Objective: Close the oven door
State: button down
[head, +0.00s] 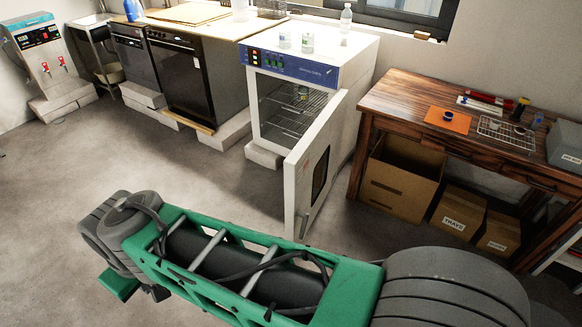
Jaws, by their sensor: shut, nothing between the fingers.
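The drying oven (352,90) is a white box with a blue control panel, standing low against the back wall right of centre. Its oven door (303,185) stands wide open, swung out toward me from the right side of the oven front. The door is white with a small dark window. The lit chamber with wire shelves (290,106) shows through the opening. My green and grey arm crosses the foreground, below the door in the picture.
Bottles (307,42) stand on the oven top. A wooden table (400,97) with boxes below (398,185) is at the right, close to the door. A dark-fronted cabinet (181,75) is left of the oven. Grey floor (190,165) in front is clear.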

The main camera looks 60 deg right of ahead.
aim_at(310, 169)
jog(key=z, duration=0.45)
jog(key=i, duration=0.9)
jog(key=z, duration=1.15)
jog(key=i, duration=0.5)
jog(key=z, duration=0.4)
